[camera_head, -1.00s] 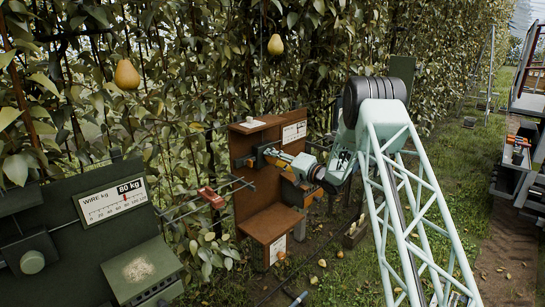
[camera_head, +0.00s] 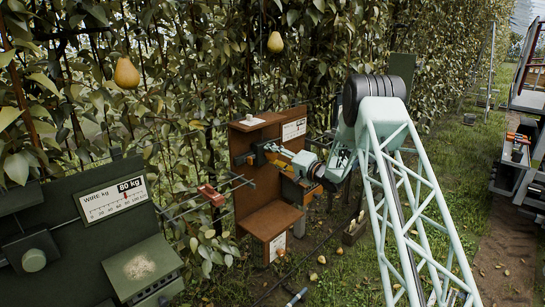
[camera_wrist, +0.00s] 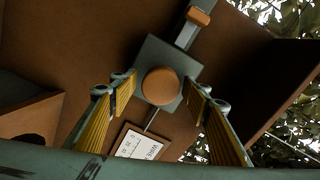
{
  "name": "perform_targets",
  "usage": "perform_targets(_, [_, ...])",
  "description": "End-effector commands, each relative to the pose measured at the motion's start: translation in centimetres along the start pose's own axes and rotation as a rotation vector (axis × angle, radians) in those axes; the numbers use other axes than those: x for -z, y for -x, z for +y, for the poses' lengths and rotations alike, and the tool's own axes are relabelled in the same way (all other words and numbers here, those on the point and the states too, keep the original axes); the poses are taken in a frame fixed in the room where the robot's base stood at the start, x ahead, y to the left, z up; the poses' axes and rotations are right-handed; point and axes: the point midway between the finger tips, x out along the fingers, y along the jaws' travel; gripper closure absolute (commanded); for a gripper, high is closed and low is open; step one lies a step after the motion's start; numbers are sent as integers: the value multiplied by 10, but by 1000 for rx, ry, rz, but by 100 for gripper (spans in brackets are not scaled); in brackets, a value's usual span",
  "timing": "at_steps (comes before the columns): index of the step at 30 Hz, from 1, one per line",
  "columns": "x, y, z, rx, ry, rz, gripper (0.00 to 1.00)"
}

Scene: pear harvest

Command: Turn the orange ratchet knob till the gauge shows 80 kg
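The round orange knob (camera_wrist: 160,87) sits on a dark grey plate in the middle of the wrist view. My gripper (camera_wrist: 161,92) is open, with its yellow-padded fingers either side of the knob and a visible gap on both sides. In the head view my gripper (camera_head: 272,150) is at the brown panel (camera_head: 254,181), and its fingers largely hide the knob. The gauge (camera_head: 113,199) on the green board at the left reads "WIRE kg" with an "80 kg" label.
A grey bar with an orange tip (camera_wrist: 199,17) is above the knob. A white label (camera_wrist: 139,146) is below it. A red fitting (camera_head: 211,195) sits on the wires left of the panel. Pears (camera_head: 126,73) hang in dense foliage behind.

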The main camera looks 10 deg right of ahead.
Motion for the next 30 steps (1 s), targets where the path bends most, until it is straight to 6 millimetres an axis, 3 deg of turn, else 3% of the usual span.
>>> perform_targets(9, [0, 1, 0, 0, 1, 0, 56])
perform_targets(16, [0, 13, 0, -1, 0, 1, 56])
perform_targets(30, [1, 75, 0, -1, -1, 2, 56])
